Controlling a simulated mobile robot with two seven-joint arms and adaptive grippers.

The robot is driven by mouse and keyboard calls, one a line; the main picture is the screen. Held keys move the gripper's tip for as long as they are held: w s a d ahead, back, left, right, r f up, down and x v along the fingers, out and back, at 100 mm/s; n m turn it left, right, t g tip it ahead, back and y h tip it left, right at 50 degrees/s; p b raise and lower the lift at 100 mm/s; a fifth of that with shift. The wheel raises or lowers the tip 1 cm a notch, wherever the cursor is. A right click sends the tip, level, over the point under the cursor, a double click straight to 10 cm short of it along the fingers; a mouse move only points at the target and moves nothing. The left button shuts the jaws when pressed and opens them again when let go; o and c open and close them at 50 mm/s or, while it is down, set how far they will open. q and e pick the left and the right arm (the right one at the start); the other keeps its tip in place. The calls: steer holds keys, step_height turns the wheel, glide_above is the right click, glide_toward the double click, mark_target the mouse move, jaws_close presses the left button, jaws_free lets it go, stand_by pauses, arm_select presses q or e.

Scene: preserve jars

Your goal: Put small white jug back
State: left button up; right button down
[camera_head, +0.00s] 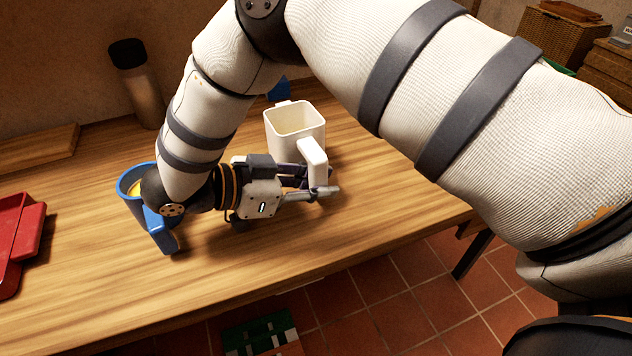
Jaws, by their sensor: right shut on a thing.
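The fingers hide the lower part of the handle and part of the jug's base. I cannot tell whether the jug's base touches the table. My left gripper is not in view.
A blue jug (163,233) with yellow inside stands close behind my right wrist. A red tray (18,235) lies at the left, a wooden board (38,146) and a dark-capped bottle (138,85) at the back. The table's front and right (390,205) are clear.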

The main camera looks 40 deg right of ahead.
steer(key=shift+f, duration=0.1)
steer(key=c, duration=1.5)
jaws_free()
steer(key=shift+o, duration=0.2)
